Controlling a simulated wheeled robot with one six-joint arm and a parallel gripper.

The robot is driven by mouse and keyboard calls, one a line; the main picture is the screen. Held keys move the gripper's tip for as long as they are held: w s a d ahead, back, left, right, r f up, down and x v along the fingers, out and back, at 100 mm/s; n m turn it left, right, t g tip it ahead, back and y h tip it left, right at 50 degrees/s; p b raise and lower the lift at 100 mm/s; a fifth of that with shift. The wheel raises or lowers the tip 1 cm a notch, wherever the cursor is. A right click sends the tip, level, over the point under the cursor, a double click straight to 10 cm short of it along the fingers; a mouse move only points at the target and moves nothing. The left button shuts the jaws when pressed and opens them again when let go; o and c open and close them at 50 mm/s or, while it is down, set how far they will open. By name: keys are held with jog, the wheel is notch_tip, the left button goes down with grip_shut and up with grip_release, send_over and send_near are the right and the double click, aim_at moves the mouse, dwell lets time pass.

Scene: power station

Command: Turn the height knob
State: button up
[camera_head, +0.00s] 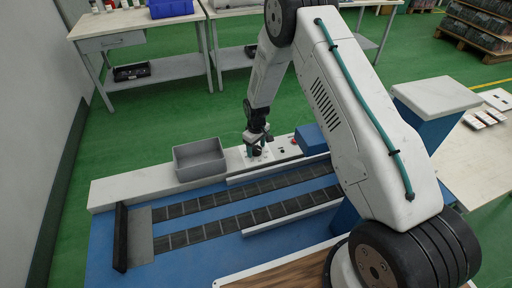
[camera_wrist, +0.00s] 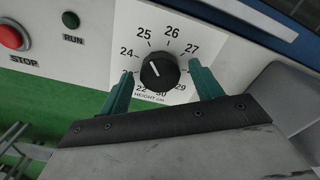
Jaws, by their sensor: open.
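The height knob (camera_wrist: 159,73) is a round black ribbed knob in the wrist view, on a white dial plate (camera_wrist: 207,45) marked from 22 to 30 and labelled HEIGHT CM. Its white pointer line is turned to the upper left, between about 24 and 25. My gripper (camera_wrist: 161,82) has green fingers, one on each side of the knob, with a gap to it on both sides. In the head view my gripper (camera_head: 258,143) is over the white control panel of the machine, and the knob cannot be made out there.
A red STOP button (camera_wrist: 13,37) and a dark RUN button (camera_wrist: 70,20) are left of the dial. In the head view a grey bin (camera_head: 200,160) stands left of my gripper, and a blue box (camera_head: 312,140) is to the right. Two dark conveyor tracks (camera_head: 235,194) run in front.

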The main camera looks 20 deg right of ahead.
jog(key=c, duration=1)
